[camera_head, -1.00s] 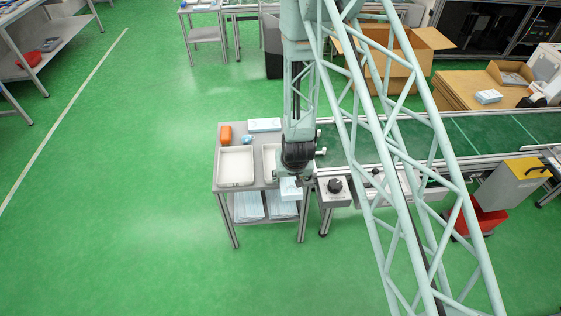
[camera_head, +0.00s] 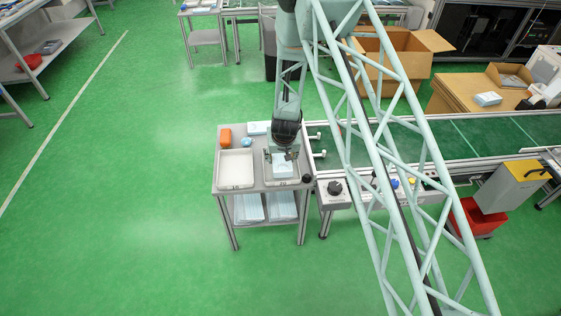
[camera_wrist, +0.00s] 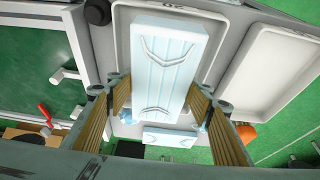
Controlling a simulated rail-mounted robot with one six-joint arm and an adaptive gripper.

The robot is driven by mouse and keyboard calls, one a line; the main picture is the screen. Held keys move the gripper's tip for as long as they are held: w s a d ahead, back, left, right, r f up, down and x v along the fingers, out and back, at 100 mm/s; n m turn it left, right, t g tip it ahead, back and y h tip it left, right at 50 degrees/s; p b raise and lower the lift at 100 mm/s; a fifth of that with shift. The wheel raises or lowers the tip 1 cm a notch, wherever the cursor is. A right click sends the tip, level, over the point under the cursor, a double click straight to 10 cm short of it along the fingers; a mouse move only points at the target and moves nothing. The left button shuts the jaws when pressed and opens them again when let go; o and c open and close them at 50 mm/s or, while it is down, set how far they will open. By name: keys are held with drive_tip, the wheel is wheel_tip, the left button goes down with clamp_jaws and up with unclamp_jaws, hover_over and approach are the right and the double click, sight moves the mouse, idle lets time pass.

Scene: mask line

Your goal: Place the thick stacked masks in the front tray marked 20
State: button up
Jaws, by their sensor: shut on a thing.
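My gripper (camera_wrist: 158,98) is shut on the thick stacked masks (camera_wrist: 165,62), a pale blue block with folded pleats, gripped by its two long sides. In the head view my gripper (camera_head: 283,154) is over the right-hand white tray (camera_head: 283,182) at the front of the small table. In the wrist view the stack covers the middle of this tray (camera_wrist: 121,75); whether it touches the tray floor I cannot tell. The left-hand white tray (camera_head: 236,168) is empty.
An orange object (camera_head: 226,136), a small blue item (camera_head: 247,142) and another pale blue stack (camera_head: 258,128) lie behind the trays. A black knob (camera_head: 306,178) sits at the table's front right corner. The conveyor (camera_head: 410,135) runs close on the right.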

sight(280, 161)
drive_tip(key=shift+w+a, duration=0.1)
drive_tip(key=shift+w, duration=0.15)
drive_tip(key=shift+w+a, duration=0.1)
drive_tip(key=shift+w, duration=0.35)
drive_tip(key=shift+s+f+b, duration=0.1)
drive_tip(key=shift+f+b, duration=0.25)
drive_tip(key=shift+f, duration=1.45)
drive_tip(key=shift+f, duration=0.15)
drive_tip(key=o, duration=0.8)
drive_tip(key=shift+o, duration=0.2)
drive_tip(key=shift+r, duration=0.2)
drive_tip(key=shift+p+v, duration=0.8)
drive_tip(key=shift+v, duration=5.15)
